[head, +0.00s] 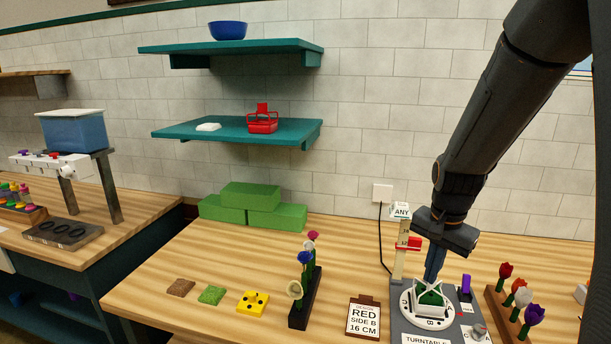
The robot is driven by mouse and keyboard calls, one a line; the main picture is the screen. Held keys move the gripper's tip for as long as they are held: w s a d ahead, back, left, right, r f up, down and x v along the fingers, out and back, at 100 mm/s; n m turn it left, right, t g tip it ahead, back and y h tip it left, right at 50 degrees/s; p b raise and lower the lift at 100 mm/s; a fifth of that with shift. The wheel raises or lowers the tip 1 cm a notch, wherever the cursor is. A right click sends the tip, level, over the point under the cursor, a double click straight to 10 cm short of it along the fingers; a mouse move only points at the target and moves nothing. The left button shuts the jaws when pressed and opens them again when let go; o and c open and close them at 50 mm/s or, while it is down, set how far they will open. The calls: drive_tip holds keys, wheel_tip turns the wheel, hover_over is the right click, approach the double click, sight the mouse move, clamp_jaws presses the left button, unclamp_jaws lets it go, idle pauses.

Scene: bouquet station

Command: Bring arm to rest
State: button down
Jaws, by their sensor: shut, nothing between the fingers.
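My arm comes down from the upper right in the head view. My gripper (433,272) points down at the turntable, its fingers together with nothing seen between them. The fingertips are at or just above a green block in a white holder (432,295) on the round white turntable (409,308). I cannot tell whether they touch it. The turntable sits on a grey base marked "TURNTABLE".
A flower rack (517,316) is at right, another (305,295) at left. A clipboard (363,317) reads "RED SIDE B 16 CM". Green blocks (250,195) lie near the wall.

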drive_tip(key=s+a+n+t, duration=0.1)
drive_tip(key=s+a+n, duration=0.9)
drive_tip(key=s, duration=0.2)
drive_tip(key=shift+g, duration=0.5)
wheel_tip(320, 180, down, 10)
drive_tip(key=b, duration=0.9)
drive_tip(key=shift+a+r, duration=0.15)
drive_tip(key=shift+r, duration=0.05)
